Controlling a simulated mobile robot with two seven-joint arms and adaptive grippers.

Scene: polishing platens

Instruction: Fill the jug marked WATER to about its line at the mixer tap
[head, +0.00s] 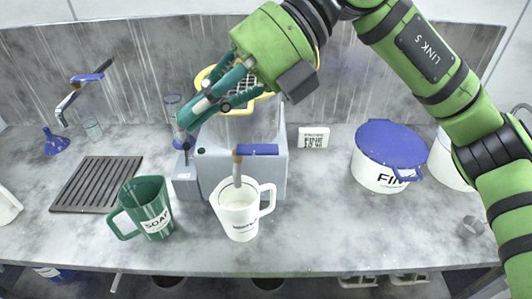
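The white jug (231,219) stands upright on the worktop near the front centre, its handle to the right. Its dark lettering is too small to read surely. The tap (67,103) with a blue lever is at the back left, above a dark slatted grate (88,187). My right gripper (190,112) is above and left of the white jug, in front of the grey machine, apart from the jug. Its teal fingers overlap in view, so their opening is unclear. My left gripper is not in view.
A green jug marked SOAP (149,205) stands between grate and white jug. A grey machine (273,165) with a yellow rim is behind the white jug. A lidded white tub (379,174) is right.

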